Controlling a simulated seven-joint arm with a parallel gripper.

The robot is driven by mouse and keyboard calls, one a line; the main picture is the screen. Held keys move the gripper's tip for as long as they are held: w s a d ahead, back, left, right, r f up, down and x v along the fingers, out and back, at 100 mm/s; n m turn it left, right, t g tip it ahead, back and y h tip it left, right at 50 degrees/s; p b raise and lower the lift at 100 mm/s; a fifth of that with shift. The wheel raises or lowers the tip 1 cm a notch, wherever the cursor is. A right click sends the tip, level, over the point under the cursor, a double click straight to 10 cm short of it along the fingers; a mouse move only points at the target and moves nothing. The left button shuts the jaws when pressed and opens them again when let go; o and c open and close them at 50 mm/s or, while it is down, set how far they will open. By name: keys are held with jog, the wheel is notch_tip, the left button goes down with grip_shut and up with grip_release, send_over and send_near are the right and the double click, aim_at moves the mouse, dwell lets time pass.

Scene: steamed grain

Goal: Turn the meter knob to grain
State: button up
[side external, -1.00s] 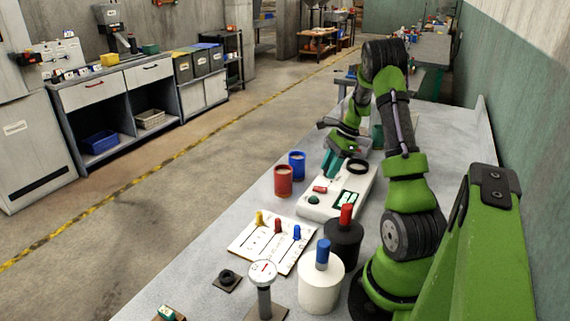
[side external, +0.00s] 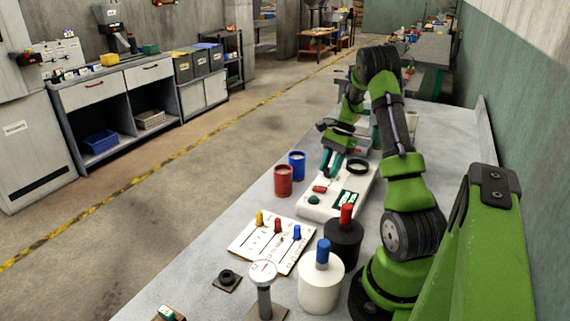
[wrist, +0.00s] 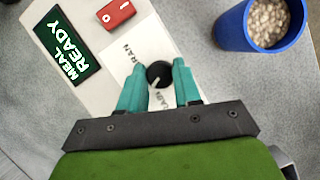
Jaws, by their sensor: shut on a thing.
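The meter knob (wrist: 158,73) is a small black round knob with a light pointer mark, on a white panel (wrist: 139,48) of the machine. Printed words lie on both sides of it; one is partly readable as "RAN", the other is partly hidden by a finger. My gripper (wrist: 160,80) has its two teal fingers on either side of the knob, shut on it. In the side external view my gripper (side external: 332,168) points down at the far part of the white machine (side external: 315,211), and the knob is hidden there.
A green display (wrist: 66,47) reads "MEAL READY", near a red switch (wrist: 115,14). A blue cup of grain (wrist: 248,42) stands close to the gripper. A red cup (side external: 283,183), a slider board (side external: 262,254) and two canisters (side external: 318,290) stand nearer the side camera.

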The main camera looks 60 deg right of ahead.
jog(key=shift+w+n+g, duration=0.1)
jog(key=shift+n+g, duration=0.8)
jog(key=shift+n, duration=1.4)
jog(key=shift+r, duration=0.1)
jog(key=o, duration=1.1)
jog(key=shift+c, duration=0.2)
jog(key=v, duration=1.6)
jog(key=shift+d+r, duration=0.3)
jog(key=shift+d, duration=0.1)
